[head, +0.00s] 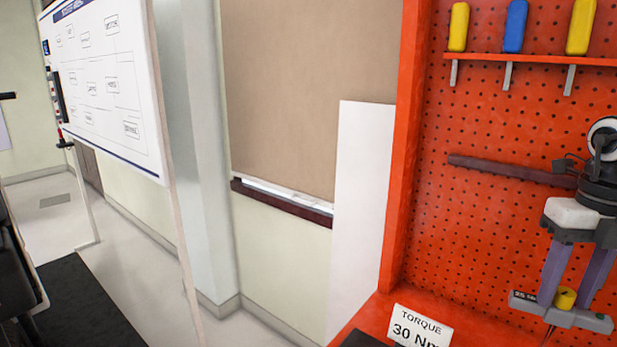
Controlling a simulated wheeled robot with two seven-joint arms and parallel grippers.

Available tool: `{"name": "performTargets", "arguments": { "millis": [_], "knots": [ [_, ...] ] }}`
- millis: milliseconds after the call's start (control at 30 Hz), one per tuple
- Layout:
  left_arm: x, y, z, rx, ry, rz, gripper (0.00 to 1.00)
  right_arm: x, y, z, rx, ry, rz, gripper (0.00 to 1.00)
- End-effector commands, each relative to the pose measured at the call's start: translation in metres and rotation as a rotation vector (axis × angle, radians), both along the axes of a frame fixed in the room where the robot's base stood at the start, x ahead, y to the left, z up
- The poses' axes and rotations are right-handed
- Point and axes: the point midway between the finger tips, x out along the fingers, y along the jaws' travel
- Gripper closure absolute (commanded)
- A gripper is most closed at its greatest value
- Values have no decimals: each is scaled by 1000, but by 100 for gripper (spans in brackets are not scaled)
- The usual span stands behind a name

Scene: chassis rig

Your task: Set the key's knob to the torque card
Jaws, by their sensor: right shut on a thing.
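The exact contact is hard to see. My left gripper is out of view.
An orange pegboard (480,230) stands behind the key, with a dark brown bar (505,170) across it. Above is a shelf (540,58) with yellow and blue blocks. A whiteboard (105,85) is at left. A dark item (365,340) lies by the card.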

Motion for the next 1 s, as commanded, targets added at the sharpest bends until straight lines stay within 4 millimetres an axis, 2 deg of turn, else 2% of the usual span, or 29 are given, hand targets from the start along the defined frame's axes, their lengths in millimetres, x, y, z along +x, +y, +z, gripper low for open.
{"name": "performTargets", "arguments": {
  "millis": [267,1000],
  "knots": [
    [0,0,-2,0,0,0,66,0,0,-1,-1,1,-19,72],
    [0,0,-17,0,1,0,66,0,0,-1,-1,0,-369,73]
  ]
}}
